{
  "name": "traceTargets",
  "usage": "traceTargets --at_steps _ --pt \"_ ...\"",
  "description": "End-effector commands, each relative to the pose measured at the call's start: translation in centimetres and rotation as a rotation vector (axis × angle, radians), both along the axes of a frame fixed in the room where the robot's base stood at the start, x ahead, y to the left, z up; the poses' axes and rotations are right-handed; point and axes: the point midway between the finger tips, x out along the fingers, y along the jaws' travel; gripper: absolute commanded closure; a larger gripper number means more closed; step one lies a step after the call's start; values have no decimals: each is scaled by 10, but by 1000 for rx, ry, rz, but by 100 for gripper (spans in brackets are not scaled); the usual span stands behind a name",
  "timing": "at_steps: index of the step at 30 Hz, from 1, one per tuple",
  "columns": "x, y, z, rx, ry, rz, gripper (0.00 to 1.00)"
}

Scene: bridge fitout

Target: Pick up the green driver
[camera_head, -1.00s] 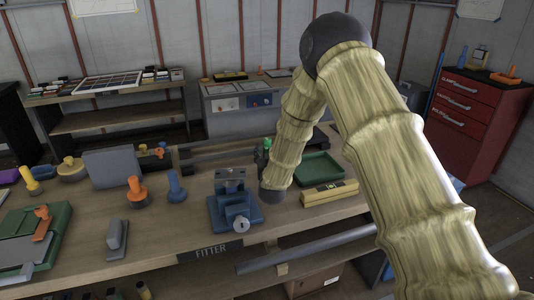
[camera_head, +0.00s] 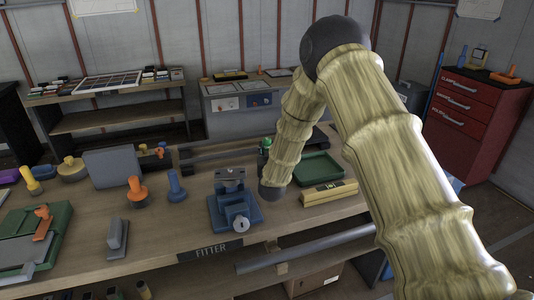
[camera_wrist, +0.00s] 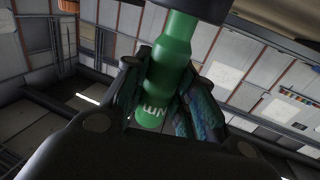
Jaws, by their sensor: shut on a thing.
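The green driver (camera_wrist: 172,55) is between the two fingers of my gripper (camera_wrist: 160,92) in the wrist view, and the fingers are shut on it. Its rounded end with pale lettering shows below the fingers, and its upper part runs up to a dark shape at the top edge. In the head view a small green part of the driver (camera_head: 266,143) shows above the bench, beside my forearm. My gripper is mostly hidden behind my arm there.
A blue vise (camera_head: 234,210) stands at the bench's front edge. A green tray (camera_head: 318,167) and a yellow level (camera_head: 329,192) lie to the right. An orange tool (camera_head: 137,192) and a blue tool (camera_head: 176,187) stand upright left of the vise.

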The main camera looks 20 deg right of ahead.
Motion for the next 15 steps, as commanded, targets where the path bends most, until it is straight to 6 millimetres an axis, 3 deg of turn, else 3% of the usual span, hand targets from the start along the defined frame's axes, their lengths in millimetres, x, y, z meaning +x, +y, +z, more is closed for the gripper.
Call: traceTargets --at_steps 5,15 --pt "1 0 13 0 -4 0 100" --pt "1 0 63 -1 -4 1 100"
